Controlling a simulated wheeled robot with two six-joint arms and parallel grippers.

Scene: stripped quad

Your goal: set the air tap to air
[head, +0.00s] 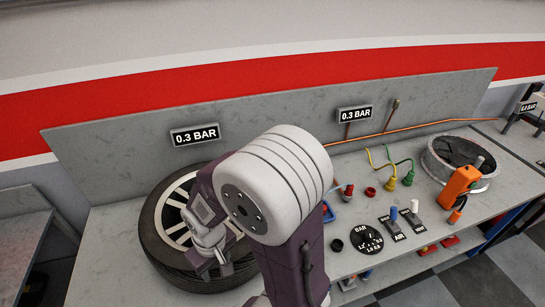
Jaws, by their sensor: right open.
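A blue-topped lever (393,213) and a white-topped lever (414,206) stand on two small dark plates on the bench, right of the dial. The word AIR (399,238) is printed at the front of the blue lever's plate. Both levers look roughly upright; their exact settings are too small to tell. My right gripper (208,262) is open over the tyre at the left, well apart from the levers. My left gripper is out of view.
A tyre (160,252) lies on the grey bench, partly behind my arm. A BAR dial (367,239), coloured connectors with hoses (391,182), an orange tool (459,187) and a round metal drum (436,176) stand to the right. Two signs (195,134) read 0.3 BAR.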

